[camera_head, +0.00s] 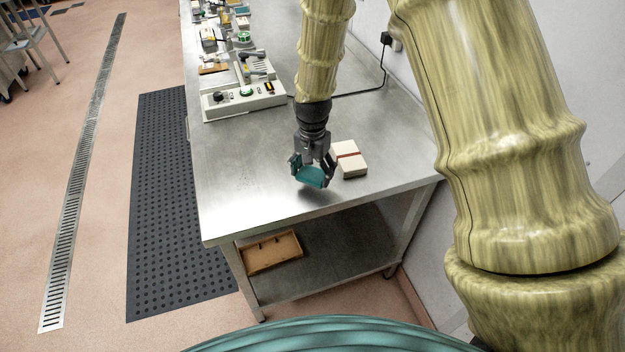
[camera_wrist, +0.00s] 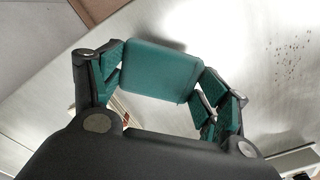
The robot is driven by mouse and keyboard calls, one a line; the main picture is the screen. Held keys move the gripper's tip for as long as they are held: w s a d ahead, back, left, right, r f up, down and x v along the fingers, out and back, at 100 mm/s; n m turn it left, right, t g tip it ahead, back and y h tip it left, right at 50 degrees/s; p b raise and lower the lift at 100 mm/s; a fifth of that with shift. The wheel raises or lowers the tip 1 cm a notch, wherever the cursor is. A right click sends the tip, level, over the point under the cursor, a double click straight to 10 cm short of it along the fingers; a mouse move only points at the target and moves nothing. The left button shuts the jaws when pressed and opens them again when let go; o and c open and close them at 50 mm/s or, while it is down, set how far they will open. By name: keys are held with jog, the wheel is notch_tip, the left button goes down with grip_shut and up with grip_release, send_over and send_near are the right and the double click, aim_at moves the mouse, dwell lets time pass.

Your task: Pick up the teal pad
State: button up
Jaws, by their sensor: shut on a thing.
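The teal pad (camera_head: 310,177) is held between the fingers of my gripper (camera_head: 312,168), above the near part of the steel table. In the wrist view the pad (camera_wrist: 161,70) is a rounded teal block. The two fingers of my gripper (camera_wrist: 160,88) press on its left and right ends. A shadow shows on the table below it in the head view. The exact gap between the pad and the table is hard to tell.
A white box with a dark red band (camera_head: 350,159) lies just right of my gripper. A control panel (camera_head: 243,101) and several fixtures stand farther back on the steel table (camera_head: 250,190). A brown tray (camera_head: 271,252) sits on the lower shelf. The table's front left is clear.

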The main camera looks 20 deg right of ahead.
jog(key=s+a+r+b, duration=0.1)
jog(key=s+a+b, duration=0.3)
jog(key=s+a, duration=0.6)
jog(key=shift+s+a+r+b, duration=0.2)
jog(key=shift+a+b, duration=0.15)
jog(key=shift+a, duration=0.7)
